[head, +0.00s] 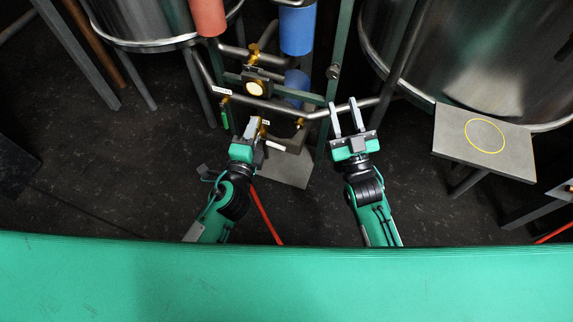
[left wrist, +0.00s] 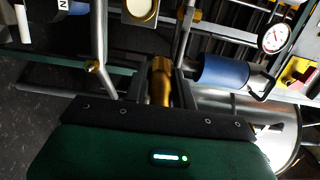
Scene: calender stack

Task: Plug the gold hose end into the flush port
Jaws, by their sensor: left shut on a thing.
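My left gripper (head: 254,128) is shut on the gold hose end (left wrist: 160,80), which shows between its fingers in the left wrist view. In the head view the hose end is mostly hidden by the gripper beside the pipe frame. A round pale face with a gold rim (head: 255,88) sits on a dark block just above the gripper; it also shows in the left wrist view (left wrist: 141,9). I cannot tell whether this is the flush port. My right gripper (head: 346,118) is open and empty, its fingers near the horizontal pipe.
Steel tanks (head: 470,60) stand at the back right and back left. A blue cylinder (head: 297,30) and a red one (head: 207,17) hang above the pipes. A plate with a yellow ring (head: 448,141) is at right. A red line (head: 266,214) runs below my left gripper.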

